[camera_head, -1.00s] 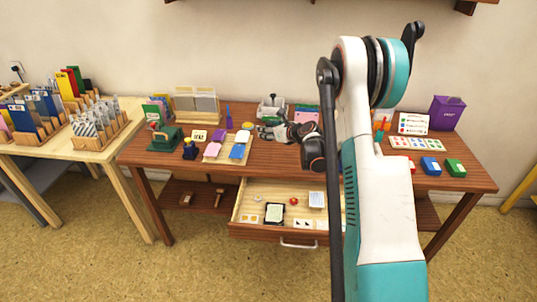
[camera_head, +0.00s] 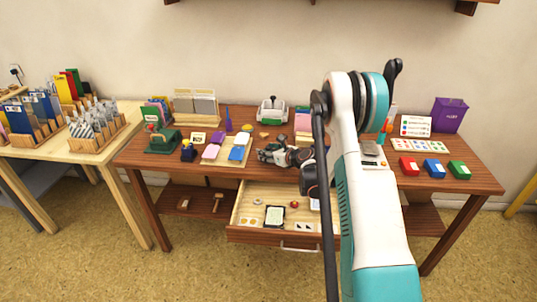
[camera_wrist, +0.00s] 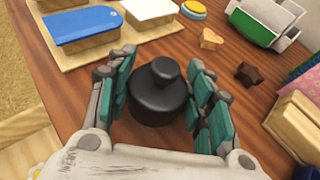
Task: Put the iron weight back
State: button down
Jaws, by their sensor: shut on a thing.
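The iron weight (camera_wrist: 160,92) is a squat black cylinder with a narrower round knob on top. In the wrist view it stands between the two green-padded fingers of my gripper (camera_wrist: 160,84), which is shut on it. Below it is the wooden tabletop; I cannot tell whether its base touches the wood. In the head view my gripper (camera_head: 274,154) is low over the table's middle, right of the pad tray and behind the open drawer. The weight cannot be made out there.
A tray with blue (camera_wrist: 80,30) and other pads lies left of the weight. A wooden piece (camera_wrist: 210,39), a dark brown piece (camera_wrist: 248,74) and a white-green device (camera_wrist: 268,20) lie beyond and right. The open drawer (camera_head: 240,210) juts forward. Red, blue and green boxes (camera_head: 433,168) stand right.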

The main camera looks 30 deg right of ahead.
jog(key=c, duration=0.8)
grip_release()
jog(key=shift+o, duration=0.2)
jog(key=shift+r, duration=0.1)
jog(key=shift+s+r, duration=0.15)
jog(key=shift+s, duration=0.1)
jog(key=p+v, duration=0.3)
jog(key=v, duration=0.8)
jog(key=shift+s+d+r, duration=0.1)
jog(key=shift+s, duration=0.15)
